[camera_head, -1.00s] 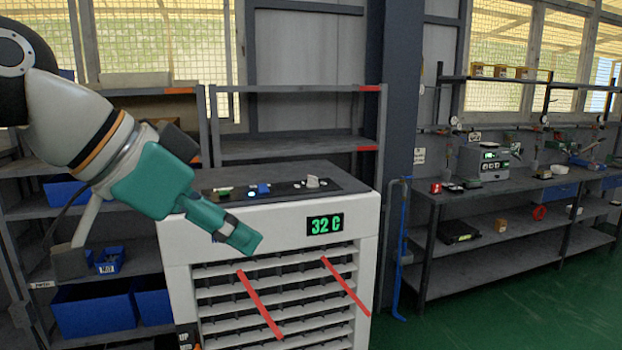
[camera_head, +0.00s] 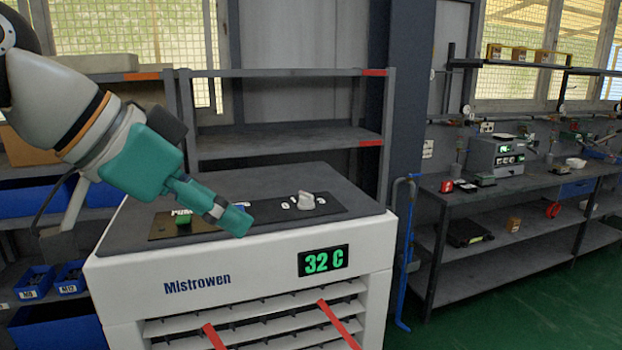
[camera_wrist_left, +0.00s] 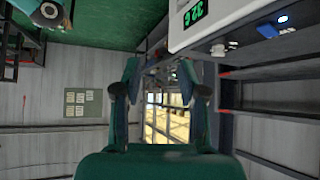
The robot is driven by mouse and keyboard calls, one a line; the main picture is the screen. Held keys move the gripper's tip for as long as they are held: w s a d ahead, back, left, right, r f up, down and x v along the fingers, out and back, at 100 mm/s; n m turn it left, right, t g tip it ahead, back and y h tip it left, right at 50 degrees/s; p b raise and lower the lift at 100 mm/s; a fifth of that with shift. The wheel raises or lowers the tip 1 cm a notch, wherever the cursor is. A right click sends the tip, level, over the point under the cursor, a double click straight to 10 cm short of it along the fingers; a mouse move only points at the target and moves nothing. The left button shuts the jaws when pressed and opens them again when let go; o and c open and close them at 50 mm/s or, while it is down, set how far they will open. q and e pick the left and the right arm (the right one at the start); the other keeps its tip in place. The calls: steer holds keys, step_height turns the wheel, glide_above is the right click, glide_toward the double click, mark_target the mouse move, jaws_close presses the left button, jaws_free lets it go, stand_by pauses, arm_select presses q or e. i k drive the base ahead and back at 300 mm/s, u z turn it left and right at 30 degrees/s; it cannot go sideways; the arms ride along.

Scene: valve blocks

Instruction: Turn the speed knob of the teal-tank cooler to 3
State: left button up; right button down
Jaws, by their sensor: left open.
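A white cooler (camera_head: 185,262) with the name Mistrowen and a green "32 C" display (camera_head: 323,260) stands in front of me. No teal tank shows. A pale grey knob (camera_head: 305,199) with small white marks around it sits at the right of the dark top panel. The number it points to is too small to read. My teal left gripper (camera_head: 236,220) is open and empty, in front of the panel and left of the knob. In the left wrist view its fingers (camera_wrist_left: 160,78) are apart, with the knob (camera_wrist_left: 218,50) off to the upper right. My right gripper is not in view.
A green switch (camera_head: 183,221) sits at the panel's left; a blue one (camera_wrist_left: 267,30) shows in the wrist view. Empty shelves (camera_head: 285,138) stand behind the cooler. A workbench (camera_head: 520,187) with instruments is at the right, with free green floor before it.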

mark_target(306, 201)
steer(key=i, duration=0.85)
steer(key=u, duration=0.05)
